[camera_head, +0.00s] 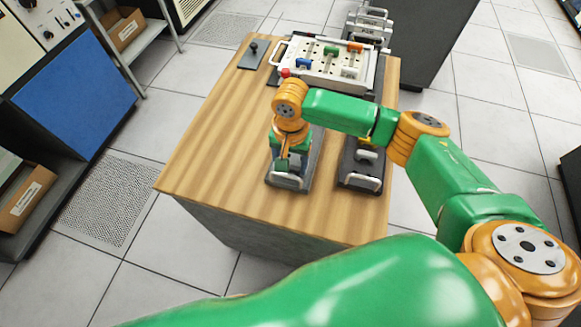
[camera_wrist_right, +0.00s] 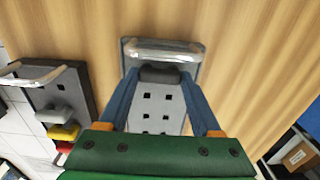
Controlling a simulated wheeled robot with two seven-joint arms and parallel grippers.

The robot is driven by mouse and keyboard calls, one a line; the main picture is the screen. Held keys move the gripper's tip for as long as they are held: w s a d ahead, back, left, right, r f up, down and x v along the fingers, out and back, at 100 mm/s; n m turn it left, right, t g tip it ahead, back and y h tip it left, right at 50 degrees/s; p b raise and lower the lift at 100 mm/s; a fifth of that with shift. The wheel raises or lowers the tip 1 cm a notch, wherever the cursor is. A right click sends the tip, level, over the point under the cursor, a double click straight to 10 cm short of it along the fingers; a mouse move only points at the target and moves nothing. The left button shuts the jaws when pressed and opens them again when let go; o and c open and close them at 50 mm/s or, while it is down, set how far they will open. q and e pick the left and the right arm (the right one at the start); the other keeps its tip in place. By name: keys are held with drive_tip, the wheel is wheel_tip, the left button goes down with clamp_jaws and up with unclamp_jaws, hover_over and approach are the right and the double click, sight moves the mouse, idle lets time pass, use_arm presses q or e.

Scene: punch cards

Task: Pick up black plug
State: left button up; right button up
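A black plug (camera_wrist_right: 160,74) with a rounded top shows in the right wrist view, at the far end of a grey holed tray (camera_wrist_right: 160,112). My right gripper (camera_wrist_right: 161,77) has its two blue fingers on either side of the plug. The fingertips are close to its sides, but I cannot tell whether they touch it. In the head view my right gripper (camera_head: 290,170) points down over the near tray (camera_head: 277,183), and the plug is hidden there. My left gripper is not in view.
A second tray (camera_head: 366,184) stands to the right; in the wrist view it holds grey, yellow and red plugs (camera_wrist_right: 64,131). A white panel (camera_head: 320,65) with coloured pieces is at the back. A dark stick on a plate (camera_head: 254,50) stands back left. The table's left (camera_head: 215,150) is clear.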

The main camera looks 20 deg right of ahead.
drive_tip(key=shift+c, duration=1)
drive_tip(key=shift+w, duration=0.1)
drive_tip(key=shift+r, duration=0.2)
wheel_tip(320, 180, up, 3)
drive_tip(key=s+d+r+p, duration=0.3)
drive_tip(key=s+r, duration=0.3)
drive_tip(key=r, duration=0.1)
drive_tip(key=s+d+r+p, duration=0.3)
drive_tip(key=s+r+p, duration=0.1)
drive_tip(key=s+r, duration=0.2)
drive_tip(key=shift+s+d+r, duration=0.25)
drive_tip(key=shift+r, duration=0.55)
